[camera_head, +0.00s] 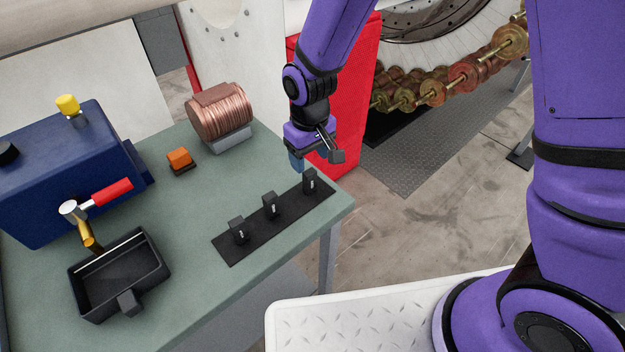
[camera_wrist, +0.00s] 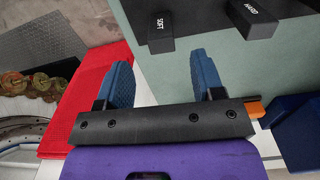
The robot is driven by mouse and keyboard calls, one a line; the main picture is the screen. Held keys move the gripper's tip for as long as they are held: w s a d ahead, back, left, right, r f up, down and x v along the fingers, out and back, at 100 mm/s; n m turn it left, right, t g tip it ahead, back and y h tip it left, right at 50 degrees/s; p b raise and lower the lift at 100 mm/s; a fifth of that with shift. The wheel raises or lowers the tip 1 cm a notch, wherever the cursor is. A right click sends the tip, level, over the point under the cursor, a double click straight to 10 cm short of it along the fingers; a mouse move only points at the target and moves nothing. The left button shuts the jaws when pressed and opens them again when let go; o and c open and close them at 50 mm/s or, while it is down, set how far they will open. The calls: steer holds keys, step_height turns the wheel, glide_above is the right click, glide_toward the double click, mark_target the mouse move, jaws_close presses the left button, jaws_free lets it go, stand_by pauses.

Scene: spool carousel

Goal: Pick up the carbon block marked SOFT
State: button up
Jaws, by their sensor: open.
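Three small black carbon blocks stand in a row on a black strip (camera_head: 227,247) on the green bench. In the wrist view, the block marked SOFT (camera_wrist: 159,32) is beside the one marked HARD (camera_wrist: 252,19). By its place at the row's end, SOFT matches the right-hand block (camera_head: 310,182) in the head view, where I cannot read the marks. My gripper (camera_head: 315,162) is open and empty, close above and behind that block. In the wrist view, my gripper's blue fingers (camera_wrist: 163,75) are spread, with SOFT beyond them, apart and roughly centred.
The middle block (camera_head: 270,206) and left block (camera_head: 239,231) stand close by. A red perforated cabinet (camera_head: 345,110) is right behind my gripper. A copper coil (camera_head: 219,112), an orange-topped button (camera_head: 179,158), a blue machine (camera_head: 70,170) and a black tray (camera_head: 120,280) occupy the bench.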

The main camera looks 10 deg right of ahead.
mark_target(310, 172)
steer(key=shift+a+f, duration=0.1)
steer(key=shift+f, duration=3.55)
steer(key=c, duration=1)
